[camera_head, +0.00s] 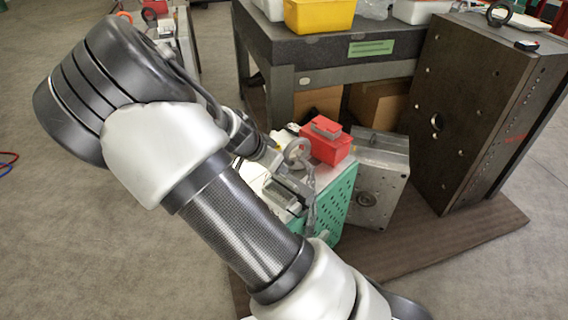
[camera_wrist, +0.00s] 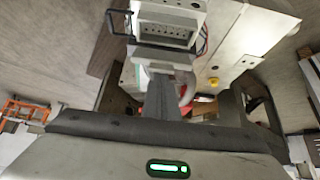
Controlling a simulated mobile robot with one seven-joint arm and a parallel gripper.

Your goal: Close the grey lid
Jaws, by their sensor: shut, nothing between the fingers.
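A light grey connector housing (camera_head: 281,194) with a ribbed face sits on the green-sided block in the head view. In the wrist view the same kind of housing (camera_wrist: 168,30) shows its rows of contacts, with a dark wire handle at its left. I cannot tell for sure which part is the grey lid; the housing's contact face is uncovered. My gripper (camera_head: 303,190) is low over the block, close to the housing, and partly blends with it. In the wrist view my gripper (camera_wrist: 158,82) is shut and empty, just below the housing; contact cannot be told.
The green perforated side (camera_head: 335,205) faces right. A grey metal block (camera_head: 378,190), a large dark mould plate (camera_head: 460,110) and a table (camera_head: 330,50) stand behind.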

